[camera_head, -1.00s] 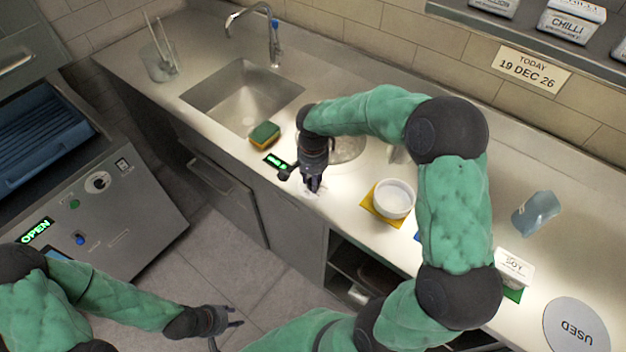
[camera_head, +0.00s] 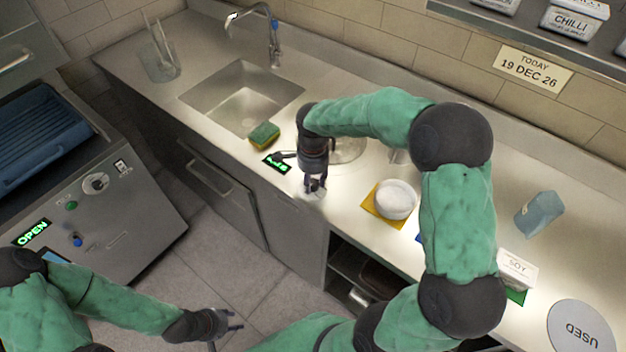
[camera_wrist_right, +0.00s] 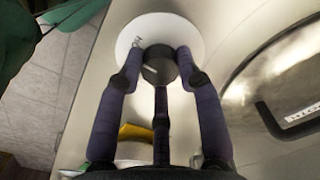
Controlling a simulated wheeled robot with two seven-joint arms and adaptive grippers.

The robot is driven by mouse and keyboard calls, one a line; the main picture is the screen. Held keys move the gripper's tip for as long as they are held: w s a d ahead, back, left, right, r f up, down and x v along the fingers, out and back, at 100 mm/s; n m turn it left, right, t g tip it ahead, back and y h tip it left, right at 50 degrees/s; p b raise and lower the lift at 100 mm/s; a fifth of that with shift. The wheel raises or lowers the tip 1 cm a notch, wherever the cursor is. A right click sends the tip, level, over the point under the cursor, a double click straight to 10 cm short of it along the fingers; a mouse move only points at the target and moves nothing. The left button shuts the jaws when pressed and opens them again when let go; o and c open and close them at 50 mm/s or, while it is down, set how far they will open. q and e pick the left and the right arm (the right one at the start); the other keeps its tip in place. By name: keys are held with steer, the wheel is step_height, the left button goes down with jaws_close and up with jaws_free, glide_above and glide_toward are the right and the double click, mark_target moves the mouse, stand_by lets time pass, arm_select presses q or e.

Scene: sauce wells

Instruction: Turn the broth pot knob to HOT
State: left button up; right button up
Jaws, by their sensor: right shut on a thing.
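The broth pot knob (camera_wrist_right: 158,66) is dark and round with a pale pointer line, on a white round dial plate (camera_wrist_right: 150,30) with partly hidden lettering. My right gripper (camera_head: 315,190) is down at the counter's front edge. In the right wrist view its fingers (camera_wrist_right: 158,75) are closed around the knob. The pot's round metal lid (camera_wrist_right: 275,95) lies to the right in that view, and is mostly behind my arm in the head view. My left gripper (camera_head: 228,324) is open and empty over the floor.
A sink (camera_head: 243,97) and a sponge (camera_head: 264,135) are left of my right gripper. A white bowl (camera_head: 396,199) on a yellow mat (camera_head: 371,206) stands to the right. A bluish container (camera_head: 540,213) and a USED disc (camera_head: 580,328) are further right.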

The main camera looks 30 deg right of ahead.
mark_target(313, 182)
stand_by(0.5)
steer(key=o, duration=1.2)
steer(key=shift+c, duration=0.2)
step_height(313, 182, up, 12)
